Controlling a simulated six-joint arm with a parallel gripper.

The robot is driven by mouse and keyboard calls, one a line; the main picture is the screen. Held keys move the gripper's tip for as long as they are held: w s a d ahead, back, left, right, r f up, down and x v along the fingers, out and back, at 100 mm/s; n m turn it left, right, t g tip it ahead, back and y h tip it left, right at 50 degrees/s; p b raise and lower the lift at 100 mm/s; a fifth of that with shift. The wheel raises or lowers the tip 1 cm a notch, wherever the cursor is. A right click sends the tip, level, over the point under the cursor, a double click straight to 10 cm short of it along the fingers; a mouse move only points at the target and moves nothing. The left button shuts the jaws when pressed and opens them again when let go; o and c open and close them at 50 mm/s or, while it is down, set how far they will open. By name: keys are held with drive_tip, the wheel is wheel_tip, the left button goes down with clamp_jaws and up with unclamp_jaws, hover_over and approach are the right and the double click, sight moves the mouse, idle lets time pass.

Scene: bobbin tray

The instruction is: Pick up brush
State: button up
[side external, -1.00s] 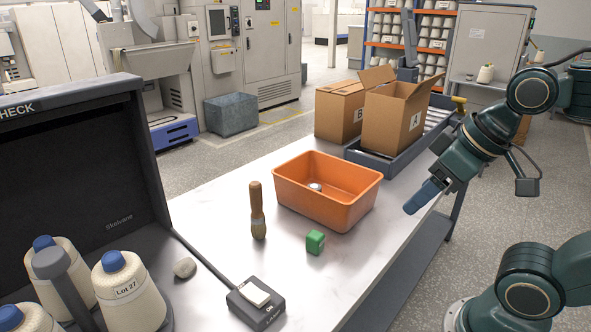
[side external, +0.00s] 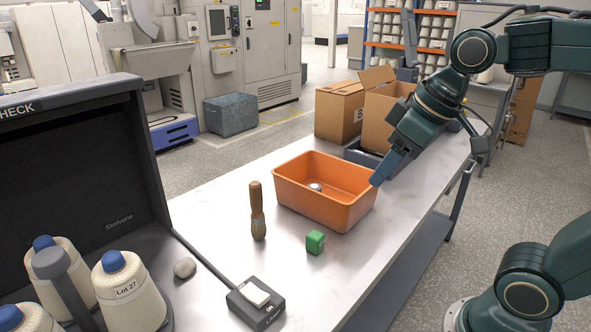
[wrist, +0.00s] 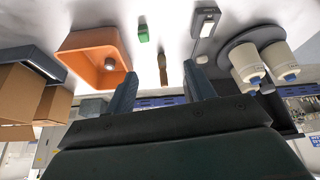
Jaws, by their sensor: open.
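The brush (side external: 257,212) stands upright on the pale table, left of the orange tray (side external: 300,205). It has a brown handle and a paler lower part. In the wrist view the brush (wrist: 162,68) shows ahead, between the two fingers. My gripper (side external: 384,170) hangs beside the tray's right end, tilted down to the left, well apart from the brush. In the wrist view my gripper (wrist: 162,88) has its blue fingers spread with nothing between them. A small pale round thing (side external: 316,187) lies inside the tray.
A green block (side external: 315,241) sits in front of the tray. A switch box (side external: 256,302) is at the front edge, with a grey stone-like lump (side external: 185,267) to its left. Yarn cones (side external: 128,290) stand at the left. Cardboard boxes (side external: 340,112) stand behind the tray.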

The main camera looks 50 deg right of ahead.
drive_tip(key=w+n+g+y, duration=0.1)
drive_tip(key=w+n, duration=0.3)
drive_tip(key=w, duration=1)
drive_tip(key=n+g+y, duration=0.1)
drive_tip(key=n+y, duration=0.1)
drive_tip(key=n, duration=0.2)
approach(259, 183)
drive_tip(key=shift+x, duration=4.45)
drive_tip(key=shift+f, duration=0.1)
drive_tip(key=shift+x, duration=2.5)
clamp_jaws()
